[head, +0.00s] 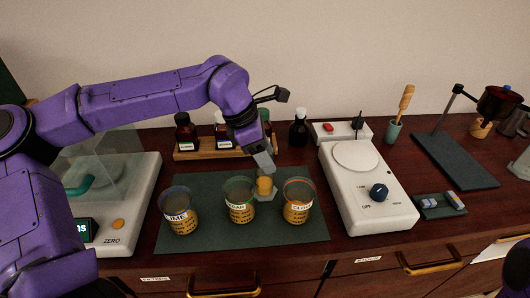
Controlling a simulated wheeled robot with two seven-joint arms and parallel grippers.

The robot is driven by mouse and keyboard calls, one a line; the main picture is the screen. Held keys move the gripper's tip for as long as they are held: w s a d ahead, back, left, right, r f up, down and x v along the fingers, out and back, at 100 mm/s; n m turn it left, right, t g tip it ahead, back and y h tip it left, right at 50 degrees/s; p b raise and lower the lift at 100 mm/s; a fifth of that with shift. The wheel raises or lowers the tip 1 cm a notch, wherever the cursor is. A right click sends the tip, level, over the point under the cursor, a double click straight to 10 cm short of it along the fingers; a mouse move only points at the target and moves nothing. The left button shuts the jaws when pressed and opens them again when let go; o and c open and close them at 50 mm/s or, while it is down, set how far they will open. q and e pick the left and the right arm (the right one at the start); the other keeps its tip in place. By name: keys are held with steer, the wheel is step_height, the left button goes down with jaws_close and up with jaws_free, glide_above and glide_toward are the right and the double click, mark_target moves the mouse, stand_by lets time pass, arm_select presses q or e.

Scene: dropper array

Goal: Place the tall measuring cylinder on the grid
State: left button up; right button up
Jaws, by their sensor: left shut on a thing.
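My left gripper (263,163) points down over the dark green mat (290,232), shut on a small clear measuring cylinder. The measuring cylinder (264,186) has yellow-orange liquid and a pale, angular foot. The foot is at the mat's back middle, behind and between the middle and right beakers; I cannot tell whether it touches the mat. The cylinder's upper part is hidden by the gripper. No grid lines are clear on the mat. My right gripper is out of view.
Three labelled beakers with orange liquid, left (179,212), middle (239,202) and right (298,203), stand on the mat. Bottles stand on a wooden rack (203,154) behind. A white hotplate (366,185) is to the right, a balance (130,210) to the left. The mat's front strip is clear.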

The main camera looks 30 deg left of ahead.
arm_select(q)
steer(key=shift+s+d+f, duration=0.1)
steer(key=o, duration=1.4)
